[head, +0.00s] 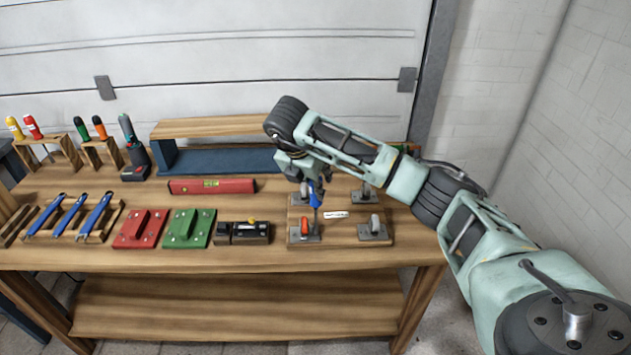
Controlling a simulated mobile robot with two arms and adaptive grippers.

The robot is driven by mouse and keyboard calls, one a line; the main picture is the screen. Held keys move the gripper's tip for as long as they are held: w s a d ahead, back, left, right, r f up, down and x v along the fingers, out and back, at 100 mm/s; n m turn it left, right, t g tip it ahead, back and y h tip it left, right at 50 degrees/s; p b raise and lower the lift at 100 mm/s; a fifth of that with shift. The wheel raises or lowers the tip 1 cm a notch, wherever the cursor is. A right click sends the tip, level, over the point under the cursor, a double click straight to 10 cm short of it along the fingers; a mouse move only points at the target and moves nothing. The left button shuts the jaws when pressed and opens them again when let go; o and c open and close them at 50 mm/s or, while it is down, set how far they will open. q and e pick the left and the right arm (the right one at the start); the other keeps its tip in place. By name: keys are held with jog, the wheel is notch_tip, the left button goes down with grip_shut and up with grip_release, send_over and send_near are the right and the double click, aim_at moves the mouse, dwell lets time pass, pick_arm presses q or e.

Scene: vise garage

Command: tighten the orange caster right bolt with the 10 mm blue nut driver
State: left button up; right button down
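The orange caster (304,226) stands on a grey metal plate (301,239) at the front left of a wooden board. My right gripper (312,182) is over this board, fingers down, shut around the blue nut driver (314,194). The driver is roughly upright, with its thin shaft pointing down to the right side of the orange caster's plate. The bolt itself is too small to make out, so I cannot tell whether the tip touches it. My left gripper is not in view.
Grey casters stand at the front right (375,226) and back right (367,191) of the board (344,241). A black device (243,233), a green block (189,229) and a red block (141,229) lie left of it. A red level (211,186) and several screwdrivers in wooden stands are behind.

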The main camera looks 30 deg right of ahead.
jog(key=m+g, duration=0.1)
jog(key=m, duration=0.2)
jog(key=shift+h, duration=0.3)
jog(key=shift+r+p, duration=0.55)
jog(key=shift+r, duration=0.4)
jog(key=shift+r+p, duration=1.4)
jog(key=shift+r, duration=1.2)
